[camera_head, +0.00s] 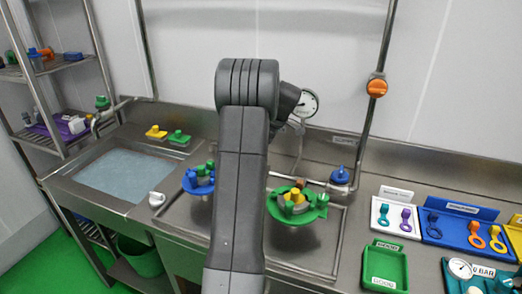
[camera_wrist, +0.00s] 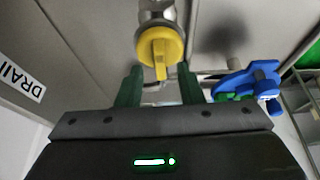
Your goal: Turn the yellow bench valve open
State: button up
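The yellow bench valve (camera_wrist: 160,50) shows in the wrist view at top centre, on a metal pipe fitting. It has a round cap and a narrow handle bar pointing down in the picture toward my gripper (camera_wrist: 160,84). My gripper's two dark green fingers stand wide apart, one to each side of the handle's lower end, with nothing held between them. I see no contact with the valve; the depth gap is hard to judge. In the head view my arm hides the gripper, and I cannot make out the valve there.
A blue dish (camera_wrist: 245,82) is close right of my gripper in the wrist view. A DRAIN label (camera_wrist: 24,77) is at left. In the head view, a green dish (camera_head: 303,216) stands right of my arm, a sink (camera_head: 62,183) left, and a green tray (camera_head: 385,267) right.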

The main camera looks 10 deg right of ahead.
jog(key=v, duration=1.1)
jog(key=shift+d+r+b, duration=0.15)
jog(key=shift+r+b, duration=0.15)
jog(key=shift+s, duration=0.15)
jog(key=p+x, duration=0.1)
jog(key=x, duration=1.3)
jog(key=shift+r, duration=0.1)
